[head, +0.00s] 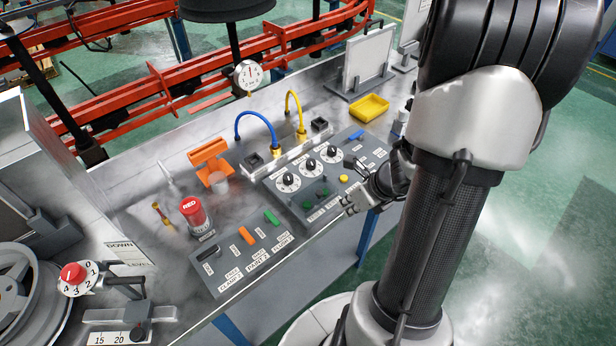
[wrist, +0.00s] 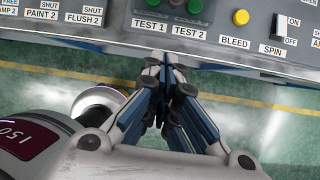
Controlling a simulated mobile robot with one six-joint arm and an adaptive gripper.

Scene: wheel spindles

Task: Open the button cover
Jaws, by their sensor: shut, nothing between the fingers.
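My gripper (head: 352,205) is shut and empty, near the front edge of the control panel (head: 268,183). In the wrist view my gripper (wrist: 168,68) points at the panel edge below the TEST 1 and TEST 2 labels, with floor visible beneath it. Two green buttons (head: 308,206) and a yellow button (head: 343,178) sit on the panel; the yellow button also shows in the wrist view (wrist: 241,17), above BLEED. I cannot tell for certain which part is the button cover.
A yellow tray (head: 369,107) lies at the back right.

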